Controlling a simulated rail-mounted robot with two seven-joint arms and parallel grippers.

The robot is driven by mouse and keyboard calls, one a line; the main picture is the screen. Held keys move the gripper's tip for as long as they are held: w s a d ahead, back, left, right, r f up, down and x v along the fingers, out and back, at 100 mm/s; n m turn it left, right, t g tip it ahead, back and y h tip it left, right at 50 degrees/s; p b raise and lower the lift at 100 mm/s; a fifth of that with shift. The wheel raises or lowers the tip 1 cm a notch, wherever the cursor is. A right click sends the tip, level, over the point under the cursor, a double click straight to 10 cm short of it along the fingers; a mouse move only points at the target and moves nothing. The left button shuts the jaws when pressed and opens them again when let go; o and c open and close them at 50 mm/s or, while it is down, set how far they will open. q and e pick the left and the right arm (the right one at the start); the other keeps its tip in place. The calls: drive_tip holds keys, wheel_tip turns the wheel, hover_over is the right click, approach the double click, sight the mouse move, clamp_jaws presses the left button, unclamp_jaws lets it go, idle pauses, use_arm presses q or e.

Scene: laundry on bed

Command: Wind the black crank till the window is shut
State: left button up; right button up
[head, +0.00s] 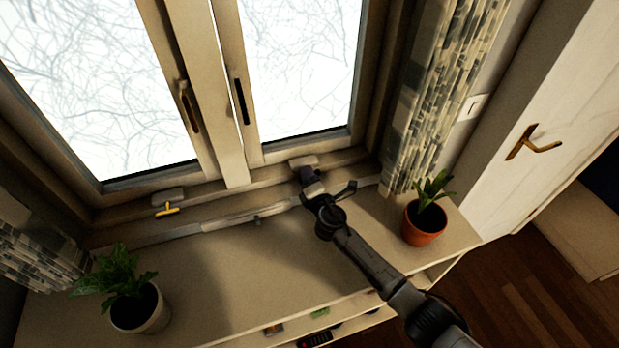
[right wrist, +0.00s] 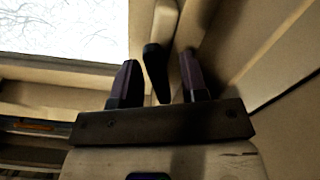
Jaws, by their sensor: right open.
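The black crank (right wrist: 157,72) hangs from a pale mount (right wrist: 163,22) in the right wrist view. My right gripper (right wrist: 160,85) is open, with one finger on each side of the crank's handle; I see gaps on both sides. In the head view my right gripper (head: 329,187) is at the sill below the right window sash (head: 254,125), by the right mount (head: 303,161), and partly hides the crank. A thin bright gap shows between this sash and the middle post. My left gripper is not in view.
A yellow crank (head: 168,209) sits below the left sash. A potted plant (head: 424,224) stands close to the right of my right arm, and another plant (head: 140,308) stands at the left. The shelf top (head: 235,262) between them is mostly clear. A curtain (head: 440,90) hangs at right.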

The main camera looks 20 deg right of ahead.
drive_tip(key=shift+c, duration=1.3)
clamp_jaws()
drive_tip(key=shift+f+m+b, duration=0.15)
drive_tip(key=shift+m+b, duration=0.2)
drive_tip(key=shift+m, duration=0.05)
drive_tip(key=shift+m+b, duration=0.4)
drive_tip(key=shift+m, duration=0.3)
drive_tip(key=shift+r+m, duration=0.2)
drive_tip(key=shift+m, duration=1)
drive_tip(key=shift+o, duration=1.3)
unclamp_jaws()
